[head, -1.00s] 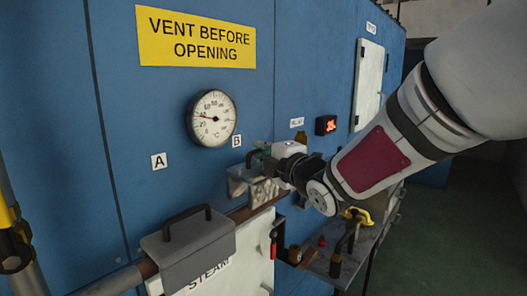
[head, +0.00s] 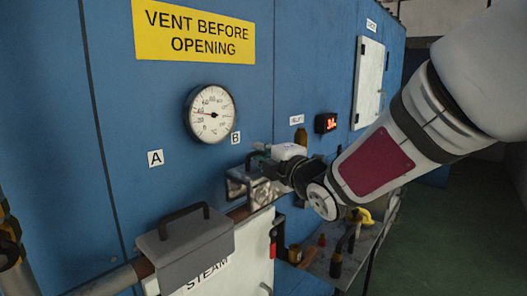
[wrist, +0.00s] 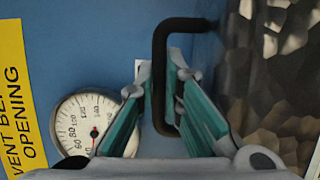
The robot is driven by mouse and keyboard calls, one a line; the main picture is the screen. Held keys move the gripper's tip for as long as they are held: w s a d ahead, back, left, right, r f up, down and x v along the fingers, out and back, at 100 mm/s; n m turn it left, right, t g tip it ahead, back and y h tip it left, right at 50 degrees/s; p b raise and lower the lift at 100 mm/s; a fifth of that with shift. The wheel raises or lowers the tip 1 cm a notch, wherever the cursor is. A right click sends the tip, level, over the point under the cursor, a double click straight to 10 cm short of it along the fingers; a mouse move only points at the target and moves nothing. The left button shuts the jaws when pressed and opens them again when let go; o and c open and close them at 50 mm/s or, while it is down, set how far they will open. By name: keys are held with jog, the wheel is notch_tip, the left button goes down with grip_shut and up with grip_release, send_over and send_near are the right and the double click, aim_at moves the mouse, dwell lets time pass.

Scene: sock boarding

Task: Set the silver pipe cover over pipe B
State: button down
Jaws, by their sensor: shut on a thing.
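The silver pipe cover (head: 265,190) has a shiny, hammered-looking surface and a black handle. It is at the pipe (head: 240,212) below label B (head: 236,138); I cannot tell whether it rests on the pipe or is just above it. In the wrist view, the teal fingers of my gripper (wrist: 160,80) are on either side of the black handle (wrist: 185,25), and the silver cover (wrist: 275,95) fills the right side. The cover's underside is hidden.
A grey cover (head: 185,245) with a black handle sits on the pipe at left, below label A (head: 156,158). A gauge (head: 210,113) is on the blue wall above. A shelf (head: 320,262) with bottles and tools stands at right, below my arm.

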aim_at(261, 177)
jog(key=shift+f+b, duration=2.1)
jog(key=shift+f, duration=0.8)
jog(key=c, duration=1.6)
grip_release()
jog(key=shift+c, duration=0.2)
jog(key=shift+f, duration=0.1)
jog(key=shift+s, duration=0.1)
jog(key=v, duration=0.7)
jog(key=shift+s, duration=0.2)
jog(key=shift+d, duration=0.15)
